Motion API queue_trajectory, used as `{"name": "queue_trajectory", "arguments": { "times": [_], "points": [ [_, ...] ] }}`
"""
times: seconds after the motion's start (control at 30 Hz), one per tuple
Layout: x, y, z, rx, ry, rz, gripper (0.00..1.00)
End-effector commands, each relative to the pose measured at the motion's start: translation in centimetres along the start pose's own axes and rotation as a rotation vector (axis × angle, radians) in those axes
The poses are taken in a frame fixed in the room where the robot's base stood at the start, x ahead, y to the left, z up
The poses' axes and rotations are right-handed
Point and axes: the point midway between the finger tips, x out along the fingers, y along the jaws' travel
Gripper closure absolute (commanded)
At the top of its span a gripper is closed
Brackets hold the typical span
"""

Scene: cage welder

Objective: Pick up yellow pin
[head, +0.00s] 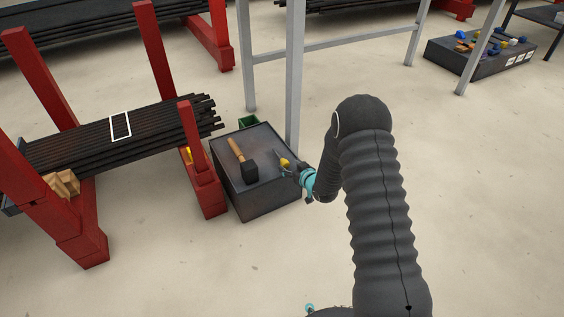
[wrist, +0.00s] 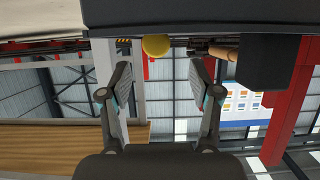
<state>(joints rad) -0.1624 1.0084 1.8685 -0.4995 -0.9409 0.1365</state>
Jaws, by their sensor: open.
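The yellow pin (head: 285,162) is a small yellow piece on the top of a dark box-like table (head: 250,202), near its right side. In the wrist view, which looks upside down, the rounded yellow end of the pin (wrist: 156,46) shows at the top, against the dark table edge. My gripper (head: 286,163) is low over the table's right edge, close to the pin and partly covering it. The wrist view shows my gripper (wrist: 162,75) open and empty. The pin lines up with the gap between the fingers and appears beyond the fingertips.
A mallet (head: 249,169) with a wooden handle and dark head lies left of the pin; its head (wrist: 266,63) is right in the wrist view. A grey post (head: 294,80) stands behind the table. A red rack (head: 204,185) is close on the left.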

Motion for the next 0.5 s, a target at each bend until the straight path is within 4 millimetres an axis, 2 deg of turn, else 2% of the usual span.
{"name": "queue_trajectory", "arguments": {
  "times": [0.3, 0.5],
  "points": [
    [3.9, 0.3, 1.0, -0.001, 0.001, 0.0, 0.37],
    [5.1, 0.3, 1.0, 0.0, 0.0, 0.001, 0.37]
  ]
}}
